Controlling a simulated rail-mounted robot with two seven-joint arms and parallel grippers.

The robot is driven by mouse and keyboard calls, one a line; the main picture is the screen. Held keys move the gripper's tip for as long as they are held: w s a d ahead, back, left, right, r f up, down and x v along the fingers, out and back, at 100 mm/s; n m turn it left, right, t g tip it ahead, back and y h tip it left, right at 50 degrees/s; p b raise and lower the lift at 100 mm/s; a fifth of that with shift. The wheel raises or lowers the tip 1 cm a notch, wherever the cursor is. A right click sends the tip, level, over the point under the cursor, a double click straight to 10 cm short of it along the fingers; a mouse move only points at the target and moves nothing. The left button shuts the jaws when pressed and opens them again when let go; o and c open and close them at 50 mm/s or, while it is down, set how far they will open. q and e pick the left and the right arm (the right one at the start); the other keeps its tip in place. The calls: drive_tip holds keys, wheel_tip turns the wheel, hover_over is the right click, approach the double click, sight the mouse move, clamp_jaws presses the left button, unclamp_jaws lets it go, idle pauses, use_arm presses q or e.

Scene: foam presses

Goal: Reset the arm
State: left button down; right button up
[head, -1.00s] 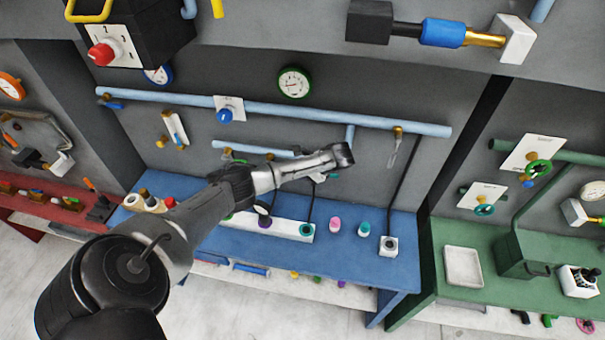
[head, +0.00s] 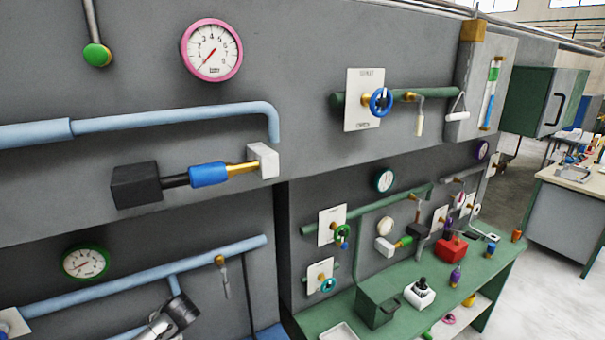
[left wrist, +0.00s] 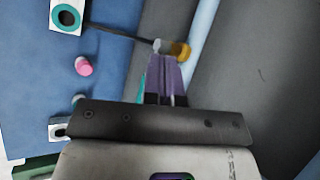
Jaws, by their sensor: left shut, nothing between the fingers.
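My left gripper (left wrist: 165,72) shows in the left wrist view with its two purplish fingers together and nothing between them. The fingertips are near a brass fitting (left wrist: 180,49) on a light blue pipe (left wrist: 203,38); I cannot tell whether they touch. In the head view the end of my left arm (head: 182,310) shows at the bottom left, in front of the grey wall and below the blue pipe (head: 150,273). The rest of that arm is out of the picture. My right gripper is in neither view.
A blue bench (left wrist: 35,90) holds a pink item (left wrist: 83,66) and a white block with a teal ring (left wrist: 66,16). At right in the head view stands a green bench (head: 470,285) with a green box (head: 378,307) and a red box (head: 453,249). Open floor (head: 550,285) lies beyond.

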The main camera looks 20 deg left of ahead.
use_arm(q)
drive_tip(key=w+d+r+t+h, duration=0.1)
drive_tip(key=w+d+r+t, duration=0.35)
drive_tip(key=d, duration=0.25)
drive_tip(key=w+d+r+t, duration=0.3)
drive_tip(key=d+r+t, duration=0.1)
drive_tip(key=d+r, duration=0.25)
drive_tip(key=s+d+r+t+h+p, duration=0.15)
drive_tip(key=s+d, duration=0.25)
drive_tip(key=d, duration=0.4)
drive_tip(key=s+d+t+h, duration=0.2)
drive_tip(key=s+d, duration=0.1)
drive_tip(key=d, duration=0.4)
drive_tip(key=s+d+f+g+h, duration=0.1)
drive_tip(key=s+f, duration=0.3)
drive_tip(key=s, duration=0.5)
drive_tip(key=s+d+f+n+g+h+p, duration=0.1)
drive_tip(key=s+d+f+g, duration=0.2)
drive_tip(key=s, duration=0.7)
drive_tip(key=s+d+f+n+g+h, duration=0.1)
drive_tip(key=s+d+f, duration=0.2)
drive_tip(key=s+f, duration=0.4)
drive_tip(key=s, duration=0.3)
drive_tip(key=shift+d+g+p, duration=0.2)
drive_tip(key=shift+g+p, duration=0.2)
drive_tip(key=shift+w, duration=0.1)
